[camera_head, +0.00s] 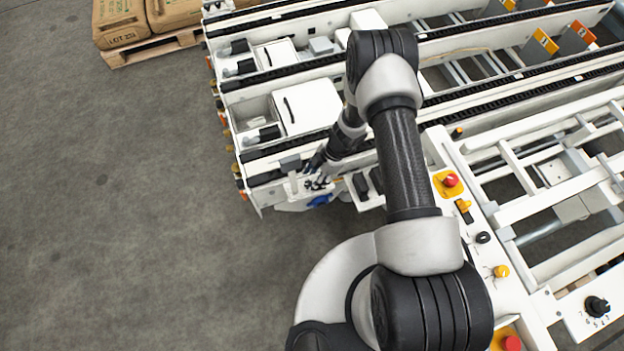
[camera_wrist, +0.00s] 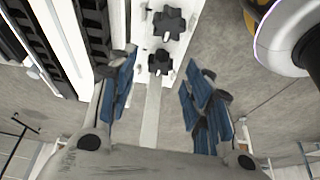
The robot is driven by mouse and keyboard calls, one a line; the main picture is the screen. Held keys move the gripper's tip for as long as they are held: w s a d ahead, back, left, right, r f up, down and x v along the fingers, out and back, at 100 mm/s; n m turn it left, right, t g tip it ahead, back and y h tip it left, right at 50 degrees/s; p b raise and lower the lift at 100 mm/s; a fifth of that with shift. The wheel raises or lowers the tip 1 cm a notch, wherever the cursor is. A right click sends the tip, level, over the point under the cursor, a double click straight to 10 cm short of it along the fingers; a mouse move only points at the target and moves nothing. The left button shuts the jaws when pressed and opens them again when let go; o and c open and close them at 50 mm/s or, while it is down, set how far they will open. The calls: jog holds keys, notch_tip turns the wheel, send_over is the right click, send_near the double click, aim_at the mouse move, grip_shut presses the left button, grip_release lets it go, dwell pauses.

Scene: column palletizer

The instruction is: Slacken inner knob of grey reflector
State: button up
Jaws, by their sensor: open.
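Two black star-shaped knobs sit on a white bracket in the wrist view, a farther knob (camera_wrist: 168,25) and a nearer knob (camera_wrist: 160,62). I cannot tell which one is the inner knob. No grey reflector can be made out clearly. My gripper (camera_wrist: 161,58) is open, its two blue-padded fingers to the left and right of the nearer knob in the picture, with no visible contact. In the head view my gripper (camera_head: 318,180) is small and partly hidden at the near corner of the white machine frame (camera_head: 252,200).
Black chain tracks (camera_head: 270,150) run beside the bracket. A control panel with a red button (camera_head: 450,181) and a yellow knob (camera_head: 501,271) lies right of my arm. Stacked sacks (camera_head: 120,22) stand on a pallet (camera_head: 150,47) at the back left. The grey floor at left is clear.

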jog(key=v, duration=0.9)
jog(key=shift+r, duration=0.35)
jog(key=shift+d, duration=0.1)
